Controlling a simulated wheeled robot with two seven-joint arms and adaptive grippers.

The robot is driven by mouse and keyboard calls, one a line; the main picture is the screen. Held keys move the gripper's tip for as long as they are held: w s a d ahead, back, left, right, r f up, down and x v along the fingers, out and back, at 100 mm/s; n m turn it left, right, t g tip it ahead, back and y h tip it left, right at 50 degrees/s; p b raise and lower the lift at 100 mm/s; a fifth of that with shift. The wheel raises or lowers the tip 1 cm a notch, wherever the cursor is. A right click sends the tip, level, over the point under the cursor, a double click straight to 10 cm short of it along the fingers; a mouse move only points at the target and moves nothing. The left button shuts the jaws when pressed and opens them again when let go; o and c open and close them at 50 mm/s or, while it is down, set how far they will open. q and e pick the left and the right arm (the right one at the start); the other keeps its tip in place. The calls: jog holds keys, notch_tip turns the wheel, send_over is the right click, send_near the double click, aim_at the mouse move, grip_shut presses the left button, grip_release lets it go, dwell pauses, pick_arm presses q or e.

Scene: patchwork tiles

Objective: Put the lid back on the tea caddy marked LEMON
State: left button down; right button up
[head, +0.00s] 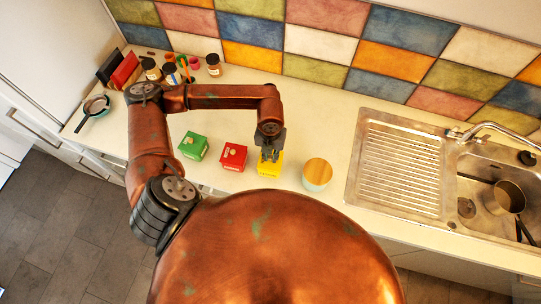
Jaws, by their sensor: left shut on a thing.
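A yellow tea caddy (270,170) stands on the counter between the red caddy and a round wooden-topped jar. Its marking is too small to read. My left gripper (269,157) points down right over its top and is shut on what looks like its lid. The fingers hide most of the lid, so I cannot tell whether it rests on the caddy or is just above it. A red caddy (233,157) and a green caddy (194,146), each with a lid and a pale knob, stand to the left. My right gripper is out of view.
The round jar (317,175) stands close on the right. Further right is the steel sink (465,207) with a pot (503,198) in it. Small jars (213,64) and a small pan (95,106) are at the back left. Bare counter lies behind the caddies.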

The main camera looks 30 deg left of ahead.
pick_arm(q)
jog(key=c, duration=1.8)
grip_release()
jog(key=o, duration=0.5)
jog(key=shift+r, duration=0.1)
jog(key=shift+r+p, duration=1.65)
jog(key=shift+r, duration=1.8)
jog(key=shift+c, duration=0.8)
